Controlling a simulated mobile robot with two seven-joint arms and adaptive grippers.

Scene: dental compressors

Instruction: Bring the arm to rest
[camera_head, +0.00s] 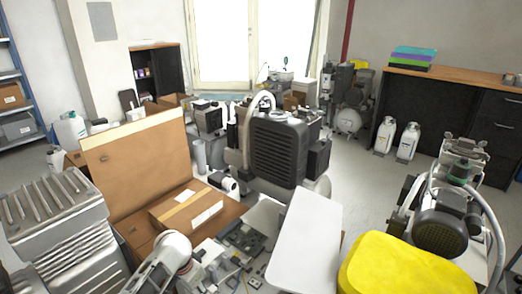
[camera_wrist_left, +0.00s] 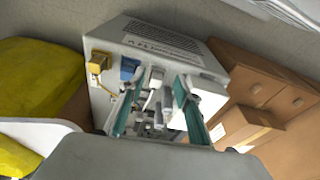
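In the left wrist view my left gripper (camera_wrist_left: 157,108) reaches forward with its two teal-padded fingers well apart. It looks open, with no object clearly held between the pads. Behind the fingers is a pale grey box-shaped unit (camera_wrist_left: 215,65) with a printed label and blue and yellow fittings; I cannot tell whether the fingers touch it. In the head view a white link of my left arm shows at the bottom left of centre, but I cannot make out the gripper fingers. My right gripper is in neither view.
A tan panel (camera_head: 140,165) and a taped cardboard box (camera_head: 186,205) stand left of centre. A black ribbed compressor (camera_head: 278,152) is in the middle. A yellow cover (camera_head: 405,268) and another compressor (camera_head: 440,230) are at the right. Grey floor shows beyond, near two white bottles (camera_head: 407,142).

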